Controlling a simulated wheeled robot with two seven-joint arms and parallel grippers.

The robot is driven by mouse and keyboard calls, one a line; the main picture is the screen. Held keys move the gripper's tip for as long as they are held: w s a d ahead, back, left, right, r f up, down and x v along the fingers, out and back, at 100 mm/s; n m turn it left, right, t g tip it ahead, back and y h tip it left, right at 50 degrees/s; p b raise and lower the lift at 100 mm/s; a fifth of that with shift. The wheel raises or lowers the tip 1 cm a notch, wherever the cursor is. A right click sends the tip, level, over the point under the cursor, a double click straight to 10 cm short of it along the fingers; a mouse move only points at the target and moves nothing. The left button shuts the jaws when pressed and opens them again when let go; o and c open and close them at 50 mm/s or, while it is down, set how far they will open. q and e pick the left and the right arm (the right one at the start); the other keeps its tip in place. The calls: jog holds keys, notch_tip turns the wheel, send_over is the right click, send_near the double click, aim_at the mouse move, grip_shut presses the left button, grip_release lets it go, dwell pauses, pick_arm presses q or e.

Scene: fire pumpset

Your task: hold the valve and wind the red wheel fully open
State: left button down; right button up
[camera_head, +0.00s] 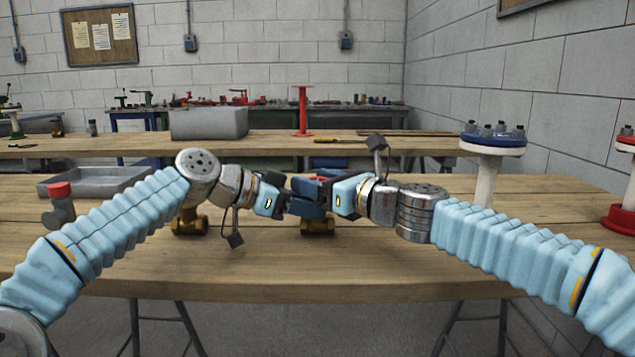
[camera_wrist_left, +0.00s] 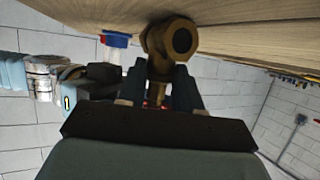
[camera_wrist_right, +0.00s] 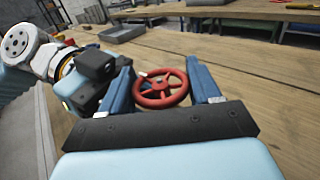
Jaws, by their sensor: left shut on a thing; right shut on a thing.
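The brass valve (camera_head: 318,226) stands on the near wooden table, below my two grippers. In the left wrist view the brass valve body (camera_wrist_left: 172,42) shows its round open port, and my left gripper (camera_wrist_left: 168,85) is shut on its neck. The red wheel (camera_wrist_right: 160,89) is a spoked handwheel on top. My right gripper (camera_wrist_right: 165,84) is shut on it, with one blue finger at each side of the rim. In the head view my left gripper (camera_head: 312,209) is low and my right gripper (camera_head: 306,188) just above it; they hide most of the wheel.
A second brass fitting (camera_head: 188,226) stands behind my left arm. A grey fitting with a red cap (camera_head: 62,203) and a grey tray (camera_head: 90,183) are at the left. A blue-topped flanged post (camera_head: 492,142) stands at the right. The table front is clear.

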jog(key=shift+r, duration=0.1)
jog(key=n+g+y, duration=0.3)
jog(key=n+g, duration=0.1)
jog(key=g, duration=0.1)
jog(key=shift+w+d, duration=0.1)
jog(key=n+g+y, duration=0.1)
jog(key=n+g, duration=0.1)
jog(key=g, duration=0.1)
jog(key=n+g+y, duration=0.1)
jog(key=n+g, duration=0.1)
jog(key=g, duration=0.1)
jog(key=shift+n+g, duration=0.3)
jog(key=shift+g, duration=0.6)
jog(key=o, duration=0.8)
